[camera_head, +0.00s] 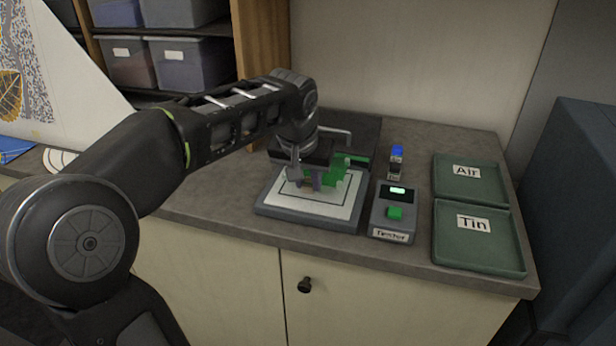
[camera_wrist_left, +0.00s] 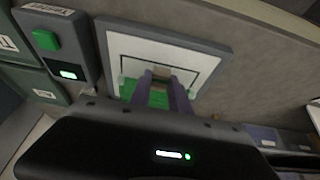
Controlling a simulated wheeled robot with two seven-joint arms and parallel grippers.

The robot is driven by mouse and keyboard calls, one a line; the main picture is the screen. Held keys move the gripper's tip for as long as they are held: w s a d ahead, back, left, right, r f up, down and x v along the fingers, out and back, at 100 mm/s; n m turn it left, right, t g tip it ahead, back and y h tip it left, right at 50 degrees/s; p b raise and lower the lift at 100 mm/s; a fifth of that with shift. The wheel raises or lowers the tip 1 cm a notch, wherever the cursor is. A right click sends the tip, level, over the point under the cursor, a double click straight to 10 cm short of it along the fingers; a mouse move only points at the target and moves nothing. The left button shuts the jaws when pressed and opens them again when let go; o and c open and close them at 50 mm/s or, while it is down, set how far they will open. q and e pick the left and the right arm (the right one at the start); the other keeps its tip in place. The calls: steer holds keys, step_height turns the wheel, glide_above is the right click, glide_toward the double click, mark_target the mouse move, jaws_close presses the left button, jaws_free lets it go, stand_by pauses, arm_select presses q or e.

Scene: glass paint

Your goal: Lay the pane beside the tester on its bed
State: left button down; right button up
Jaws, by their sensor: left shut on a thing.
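My left gripper (camera_head: 312,188) reaches down over the bed (camera_head: 290,207), a grey slab with a white top and a black outline. It is shut on the pane, a green piece (camera_head: 340,172) largely hidden behind the fingers. In the left wrist view, green (camera_wrist_left: 128,90) shows beside the fingers (camera_wrist_left: 160,98), with a tan piece between them. The pane is at the bed's back part; I cannot tell whether it touches the white top. The tester (camera_head: 393,222), a grey box with a green button and lit display, stands just right of the bed. My right gripper is out of view.
Two green trays stand at the right, labelled Air (camera_head: 481,187) and Tin (camera_head: 462,252). A small blue and black object (camera_head: 397,155) stands behind the tester. The wall is close behind; the counter's front edge is close before the bed.

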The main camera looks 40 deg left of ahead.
mark_target(307, 189)
arm_select(q)
steer(key=shift+f+b, duration=0.55)
steer(key=shift+f, duration=0.55)
steer(key=shift+f+b, duration=0.55)
steer(key=shift+b, duration=0.1)
stand_by(1.3)
steer(key=c, duration=1.1)
jaws_free()
steer(key=shift+c, duration=0.2)
steer(key=v, duration=0.7)
steer(key=shift+s+r, duration=0.2)
steer(key=shift+r, duration=0.15)
steer(key=shift+d, duration=0.1)
